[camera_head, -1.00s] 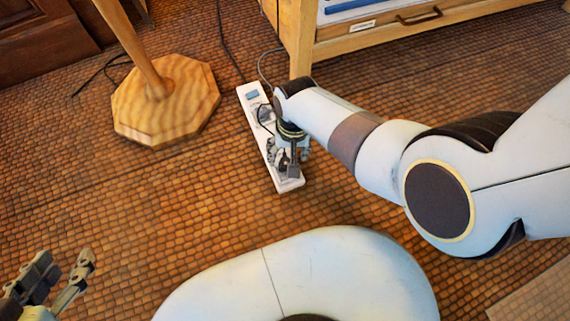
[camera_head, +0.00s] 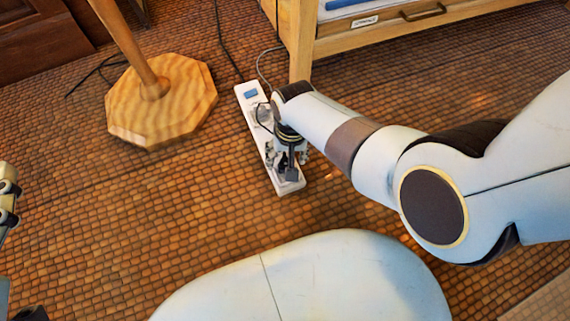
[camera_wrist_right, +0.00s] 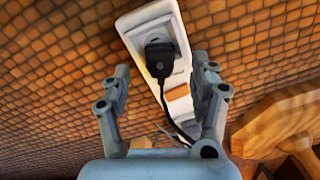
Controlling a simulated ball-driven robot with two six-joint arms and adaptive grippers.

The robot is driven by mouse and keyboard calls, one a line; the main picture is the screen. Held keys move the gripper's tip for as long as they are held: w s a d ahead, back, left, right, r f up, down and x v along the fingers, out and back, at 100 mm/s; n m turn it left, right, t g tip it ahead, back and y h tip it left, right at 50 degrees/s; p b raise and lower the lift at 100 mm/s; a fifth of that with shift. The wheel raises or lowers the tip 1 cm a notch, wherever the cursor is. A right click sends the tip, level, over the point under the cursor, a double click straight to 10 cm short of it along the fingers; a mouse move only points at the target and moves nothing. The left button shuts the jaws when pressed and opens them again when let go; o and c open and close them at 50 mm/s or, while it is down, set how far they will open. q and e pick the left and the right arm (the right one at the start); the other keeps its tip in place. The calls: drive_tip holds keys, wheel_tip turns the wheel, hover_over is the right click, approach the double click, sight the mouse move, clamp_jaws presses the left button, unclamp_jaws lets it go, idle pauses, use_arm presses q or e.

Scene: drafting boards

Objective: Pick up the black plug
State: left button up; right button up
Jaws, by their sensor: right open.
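The black plug (camera_wrist_right: 160,57) sits in a socket of the white power strip (camera_wrist_right: 133,22), its cord running down in the right wrist view. My right gripper (camera_wrist_right: 161,72) is open, with one finger on each side of the plug and a visible gap to it. In the head view the right gripper (camera_head: 287,160) is over the near end of the strip (camera_head: 249,98), and I cannot make out the plug clearly there. My left gripper (camera_head: 8,200) is cut off at the left edge, so its jaws cannot be judged.
An octagonal wooden stand base (camera_head: 185,100) is left of the strip. A wooden cabinet (camera_head: 340,46) with a drawer stands behind.

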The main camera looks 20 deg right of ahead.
sight(286, 161)
drive_tip(key=shift+f+b, duration=0.8)
drive_tip(key=shift+f, duration=0.05)
drive_tip(key=shift+w+f+b, duration=0.1)
drive_tip(key=shift+f+b, duration=0.55)
drive_tip(key=shift+f, duration=0.05)
use_arm(q)
wheel_tip(286, 161, up, 18)
drive_tip(key=w+d+m+t+h, duration=0.1)
drive_tip(key=d+m+t+h, duration=0.1)
drive_tip(key=t+h, duration=0.3)
drive_tip(key=m+t, duration=0.1)
drive_tip(key=t, duration=0.2)
drive_tip(key=shift+w+r+m, duration=0.2)
drive_tip(key=shift+w+m, duration=0.1)
drive_tip(key=shift+w, duration=0.1)
drive_tip(key=shift+d, duration=0.1)
use_arm(e)
drive_tip(key=shift+c, duration=0.3)
clamp_jaws()
